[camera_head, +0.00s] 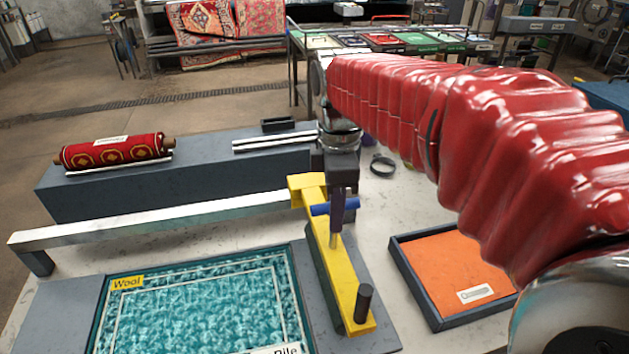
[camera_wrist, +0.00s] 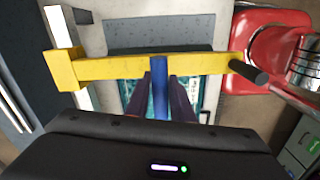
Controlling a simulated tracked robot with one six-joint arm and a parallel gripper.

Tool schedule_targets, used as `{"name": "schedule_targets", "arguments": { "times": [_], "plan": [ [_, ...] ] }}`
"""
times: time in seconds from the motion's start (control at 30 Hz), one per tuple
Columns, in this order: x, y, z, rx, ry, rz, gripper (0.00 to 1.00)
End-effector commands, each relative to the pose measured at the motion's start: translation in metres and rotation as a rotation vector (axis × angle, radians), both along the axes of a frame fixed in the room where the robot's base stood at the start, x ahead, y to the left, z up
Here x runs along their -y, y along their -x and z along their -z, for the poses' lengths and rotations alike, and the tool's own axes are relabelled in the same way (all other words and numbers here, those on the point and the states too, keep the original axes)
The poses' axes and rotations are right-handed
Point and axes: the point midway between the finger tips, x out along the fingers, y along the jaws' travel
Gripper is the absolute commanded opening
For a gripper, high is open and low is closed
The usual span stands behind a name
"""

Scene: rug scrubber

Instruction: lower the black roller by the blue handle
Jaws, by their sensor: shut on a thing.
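My gripper (camera_head: 337,212) points down from the red-sleeved arm, its dark fingers shut on the blue handle (camera_head: 320,209). In the wrist view the blue handle (camera_wrist: 160,95) lies between my two fingers (camera_wrist: 160,78). The handle sits at a yellow arm (camera_head: 340,278), which also crosses the wrist view (camera_wrist: 110,69). My fingers partly hide the handle. I cannot tell whether the cylinder touches anything below.
A teal rug sample (camera_head: 200,305) in a grey frame lies left of the yellow arm. A metal rail (camera_head: 150,222) runs behind it. A rolled red rug (camera_head: 112,151) rests on a grey block. An orange tray (camera_head: 455,265) is on the right, under my arm.

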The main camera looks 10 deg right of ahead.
Motion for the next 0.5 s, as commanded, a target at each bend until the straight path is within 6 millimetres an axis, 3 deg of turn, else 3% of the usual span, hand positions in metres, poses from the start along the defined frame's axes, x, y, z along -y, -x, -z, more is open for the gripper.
{"name": "schedule_targets", "arguments": {
  "times": [0.3, 0.5],
  "plan": [
    [0.0, 0.0, 0.003, 0.0, 0.0, 0.002, 0.0],
    [0.0, 0.001, 0.029, -0.004, 0.0, 0.003, 0.0]
  ]
}}
